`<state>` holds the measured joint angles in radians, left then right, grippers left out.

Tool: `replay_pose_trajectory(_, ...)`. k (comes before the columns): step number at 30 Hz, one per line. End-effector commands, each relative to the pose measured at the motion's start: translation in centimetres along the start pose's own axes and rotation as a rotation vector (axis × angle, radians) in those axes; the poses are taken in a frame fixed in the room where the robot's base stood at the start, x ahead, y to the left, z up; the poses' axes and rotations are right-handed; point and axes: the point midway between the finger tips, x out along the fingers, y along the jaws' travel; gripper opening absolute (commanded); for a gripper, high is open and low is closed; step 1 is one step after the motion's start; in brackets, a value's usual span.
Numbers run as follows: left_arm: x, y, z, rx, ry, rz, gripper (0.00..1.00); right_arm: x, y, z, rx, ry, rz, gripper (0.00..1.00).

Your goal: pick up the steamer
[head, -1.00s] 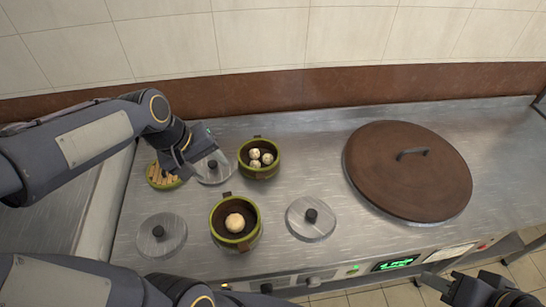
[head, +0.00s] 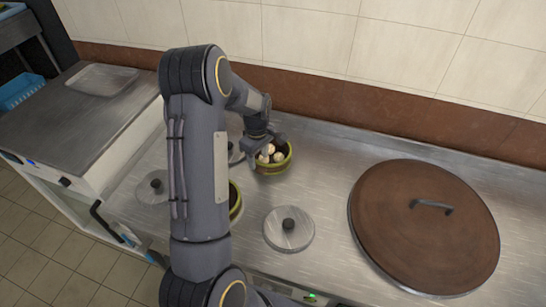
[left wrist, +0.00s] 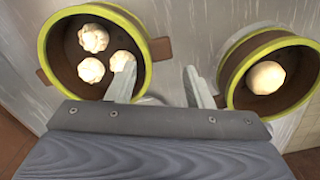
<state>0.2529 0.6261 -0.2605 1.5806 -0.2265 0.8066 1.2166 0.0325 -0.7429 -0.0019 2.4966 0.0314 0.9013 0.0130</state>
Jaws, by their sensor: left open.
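A round green-rimmed steamer (head: 286,166) with several pale buns stands on the steel counter, partly covered by my left gripper (head: 266,148). In the left wrist view this steamer (left wrist: 56,28) holds three buns, and its brown side handle (left wrist: 161,48) lies just beyond the gap between my fingers. My left gripper (left wrist: 163,86) is open and empty, with one finger close to the steamer's rim; touching or not, I cannot tell. A second steamer (head: 236,200) with one bun is mostly behind my left arm. It also shows in the left wrist view (left wrist: 235,62). My right gripper is out of view.
Knobbed metal lids lie on the counter at the front (head: 289,240), at the left (head: 150,190) and partly hidden behind my arm. A big brown lid (head: 425,245) fills the right. The tiled wall is behind. Counter between the bun steamer and big lid is clear.

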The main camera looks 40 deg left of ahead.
Motion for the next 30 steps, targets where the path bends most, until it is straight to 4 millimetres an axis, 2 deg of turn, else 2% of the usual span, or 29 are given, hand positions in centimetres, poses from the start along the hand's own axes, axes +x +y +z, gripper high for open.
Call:
replay_pose_trajectory(11, 5.0, 0.1, 0.1, 0.001, -0.002, -0.003, 0.47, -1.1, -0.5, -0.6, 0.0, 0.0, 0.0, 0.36)
replay_pose_trajectory(20, 5.6, 0.2, 0.0, 0.002, -0.001, 0.0, 0.47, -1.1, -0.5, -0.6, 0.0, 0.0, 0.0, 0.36)
replay_pose_trajectory(27, 5.6, 0.2, 0.1, 0.002, -0.001, 0.0, 0.15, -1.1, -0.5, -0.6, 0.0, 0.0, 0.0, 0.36)
replay_pose_trajectory(29, 5.5, 0.2, 0.1, 0.002, -0.001, 0.0, 0.08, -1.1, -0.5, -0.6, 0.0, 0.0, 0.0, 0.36)
replay_pose_trajectory(30, 5.5, 0.2, 0.1, 0.002, -0.001, 0.0, 0.07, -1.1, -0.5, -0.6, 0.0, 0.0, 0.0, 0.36)
